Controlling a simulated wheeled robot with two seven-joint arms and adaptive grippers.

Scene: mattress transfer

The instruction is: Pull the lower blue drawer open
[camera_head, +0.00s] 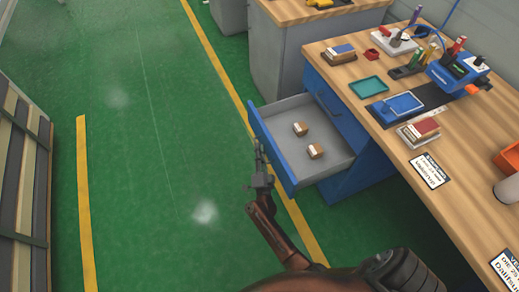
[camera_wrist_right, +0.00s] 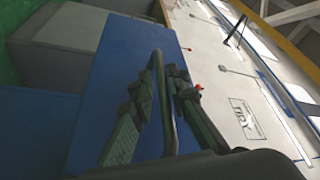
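The lower blue drawer (camera_head: 272,148) stands pulled out from the blue cabinet under the wooden workbench. Its grey inside shows, with two small brown-and-white boxes (camera_head: 300,129) lying in it. My right gripper (camera_head: 261,165) is at the outside of the drawer's front. In the right wrist view, the drawer's bar handle (camera_wrist_right: 165,105) runs between the two fingers of the gripper (camera_wrist_right: 160,85), which appear shut on it. The contact is partly dark. My left gripper is not in view.
Above is a shut blue drawer (camera_head: 328,104). The workbench top (camera_head: 385,148) carries trays, boxes and tools. A second grey cabinet (camera_head: 270,60) stands behind. The green floor (camera_head: 150,150) to the left is clear up to a slatted stack (camera_head: 22,180) at the left edge.

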